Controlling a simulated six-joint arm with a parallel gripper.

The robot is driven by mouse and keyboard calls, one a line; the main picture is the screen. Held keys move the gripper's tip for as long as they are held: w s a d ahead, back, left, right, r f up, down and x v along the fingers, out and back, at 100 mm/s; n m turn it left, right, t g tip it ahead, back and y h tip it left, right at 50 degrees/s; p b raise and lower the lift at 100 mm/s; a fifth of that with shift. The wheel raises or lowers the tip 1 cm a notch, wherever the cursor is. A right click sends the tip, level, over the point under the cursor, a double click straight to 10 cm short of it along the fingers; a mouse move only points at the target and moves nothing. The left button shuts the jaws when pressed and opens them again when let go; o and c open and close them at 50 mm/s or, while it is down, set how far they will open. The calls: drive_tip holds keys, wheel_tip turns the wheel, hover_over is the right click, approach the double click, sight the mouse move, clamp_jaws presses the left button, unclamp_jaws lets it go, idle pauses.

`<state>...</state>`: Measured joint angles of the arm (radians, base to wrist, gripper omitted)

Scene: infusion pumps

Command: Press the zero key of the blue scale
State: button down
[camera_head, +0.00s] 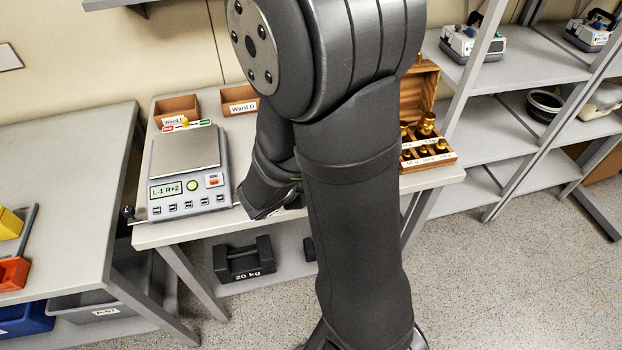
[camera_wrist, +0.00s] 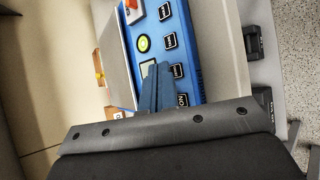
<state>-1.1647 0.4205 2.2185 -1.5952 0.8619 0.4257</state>
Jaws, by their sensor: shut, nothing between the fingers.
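In the wrist view, the blue scale (camera_wrist: 184,55) shows a column of black keys, a green-ringed round button (camera_wrist: 144,43), an orange-red key (camera_wrist: 131,4) and a small display (camera_wrist: 150,66). Its pale pan (camera_wrist: 112,58) is to the left. The key labels are too small to read surely; one near the fingers seems to say ON. My gripper (camera_wrist: 158,68) is shut and empty, its fingers over the display and key side of the scale. Whether the tips touch cannot be told. In the head view my arm hides the blue scale.
A grey scale (camera_head: 189,206) reading "L-1 R+2" stands on the table's left part. Ward bins (camera_head: 240,107) are behind, a wooden weight box (camera_head: 436,157) to the right. A 20 kg weight (camera_head: 244,262) sits on the lower shelf. Shelving fills the right.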

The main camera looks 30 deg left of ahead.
drive_tip(key=shift+s+d+r, duration=0.15)
drive_tip(key=shift+r, duration=0.65)
drive_tip(key=shift+s+d+r, duration=0.15)
drive_tip(key=shift+r, duration=0.65)
drive_tip(key=shift+s+d+r, duration=0.15)
drive_tip(key=shift+r, duration=0.65)
drive_tip(key=shift+f, duration=0.1)
drive_tip(key=shift+s+d+r, duration=0.2)
drive_tip(key=shift+r, duration=0.8)
drive_tip(key=shift+s+d+r, duration=0.15)
drive_tip(key=shift+r, duration=0.8)
drive_tip(key=shift+f, duration=0.1)
